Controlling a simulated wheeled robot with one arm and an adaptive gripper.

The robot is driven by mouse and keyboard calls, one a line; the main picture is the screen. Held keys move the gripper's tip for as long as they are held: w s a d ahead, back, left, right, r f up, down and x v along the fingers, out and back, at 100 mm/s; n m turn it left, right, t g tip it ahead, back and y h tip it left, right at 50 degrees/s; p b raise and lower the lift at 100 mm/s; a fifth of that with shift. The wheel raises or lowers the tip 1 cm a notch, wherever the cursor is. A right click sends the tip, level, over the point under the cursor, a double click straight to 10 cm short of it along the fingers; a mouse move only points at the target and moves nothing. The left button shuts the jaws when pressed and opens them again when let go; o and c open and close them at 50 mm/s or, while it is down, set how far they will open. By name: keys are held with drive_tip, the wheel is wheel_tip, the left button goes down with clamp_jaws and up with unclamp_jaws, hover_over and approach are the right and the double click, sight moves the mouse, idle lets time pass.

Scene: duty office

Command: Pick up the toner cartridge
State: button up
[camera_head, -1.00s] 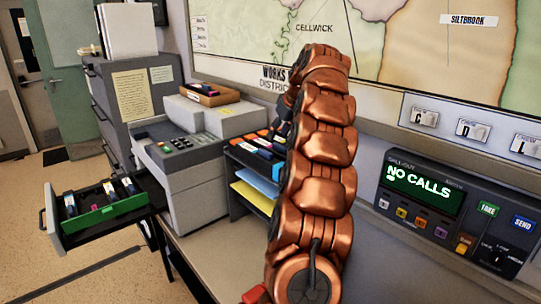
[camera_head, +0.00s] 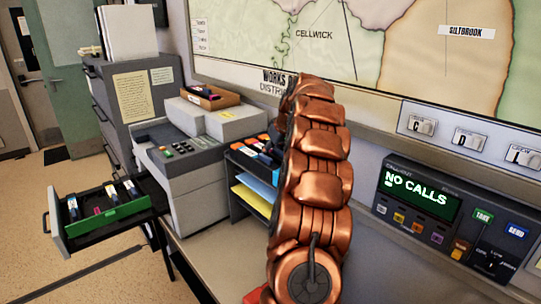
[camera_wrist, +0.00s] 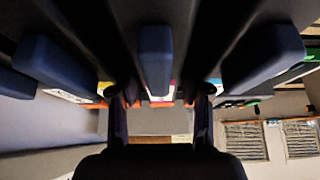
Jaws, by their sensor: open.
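In the wrist view, a dark blue toner cartridge (camera_wrist: 155,52) with a coloured label at its lower end hangs in the middle of the picture. My gripper (camera_wrist: 161,98) is open, with one fingertip on each side of that cartridge's lower end; I cannot tell whether they touch it. More dark cartridges flank it on the left (camera_wrist: 62,68) and right (camera_wrist: 262,60). In the head view, cartridges with coloured ends (camera_head: 262,147) lie in the top of a dark desk rack (camera_head: 236,208). My copper arm reaches over there and hides part of the rack and my gripper.
A grey office machine (camera_head: 180,165) stands left of the rack, with a cardboard tray (camera_head: 208,97) on top. An open drawer (camera_head: 105,222) at left holds more cartridges. A call console (camera_head: 440,205) is at right. Bare desk (camera_head: 215,262) lies in front.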

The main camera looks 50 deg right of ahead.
clamp_jaws()
idle(0.4)
idle(0.4)
